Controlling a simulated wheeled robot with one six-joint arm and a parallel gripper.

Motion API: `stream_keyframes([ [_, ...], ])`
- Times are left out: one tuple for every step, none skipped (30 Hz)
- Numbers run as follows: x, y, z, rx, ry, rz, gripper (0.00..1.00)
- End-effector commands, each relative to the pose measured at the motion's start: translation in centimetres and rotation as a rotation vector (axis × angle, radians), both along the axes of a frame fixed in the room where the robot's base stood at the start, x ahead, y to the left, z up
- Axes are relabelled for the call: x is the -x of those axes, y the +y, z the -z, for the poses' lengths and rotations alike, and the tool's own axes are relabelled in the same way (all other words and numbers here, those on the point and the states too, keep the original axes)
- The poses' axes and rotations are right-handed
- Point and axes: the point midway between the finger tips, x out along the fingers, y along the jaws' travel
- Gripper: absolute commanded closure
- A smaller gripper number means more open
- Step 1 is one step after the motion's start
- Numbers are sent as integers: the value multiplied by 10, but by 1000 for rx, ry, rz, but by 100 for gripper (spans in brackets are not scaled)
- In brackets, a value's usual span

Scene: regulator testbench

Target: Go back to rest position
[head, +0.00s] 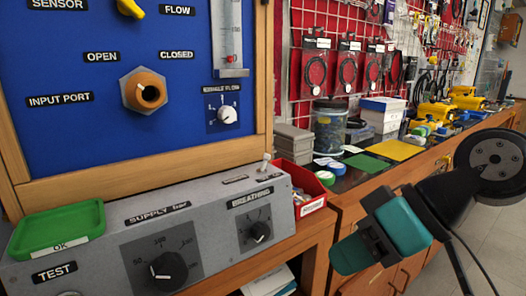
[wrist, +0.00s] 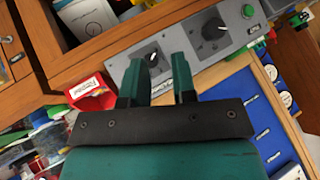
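My gripper (head: 378,238) is at the lower right of the head view, in front of the wooden bench and to the right of the grey test panel (head: 205,222). In the wrist view its two teal fingers (wrist: 158,68) stand apart with nothing between them. Beyond them the grey panel with its black knobs (wrist: 214,29) appears turned around. The fingers touch nothing that I can see.
A blue board (head: 70,125) with an orange port stands above the panel. A green tray (head: 58,228) lies on the panel's left. A red bin (head: 307,187) sits by its right end. Floor (head: 500,240) shows at right.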

Motion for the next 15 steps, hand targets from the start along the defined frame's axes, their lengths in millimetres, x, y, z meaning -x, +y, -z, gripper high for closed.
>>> stream_keyframes([
  [18,-1,6,75,45,-22,75],
  [27,-4,9,121,75,-26,75],
  [38,-9,13,180,113,-27,75],
  [46,-13,16,222,138,-24,75],
  [54,-18,18,265,163,-21,75],
  [65,-24,20,320,195,-13,75],
  [72,-30,21,361,217,-5,75],
  [73,-32,11,371,228,3,75],
  [71,-32,-2,365,228,7,75],
  [70,-32,-9,364,229,6,75],
  [70,-32,-15,363,228,7,75],
  [70,-32,-24,363,228,7,75],
  [70,-32,-31,363,228,5,75],
  [70,-32,-38,362,227,6,75],
  [70,-32,-47,362,227,6,75],
])
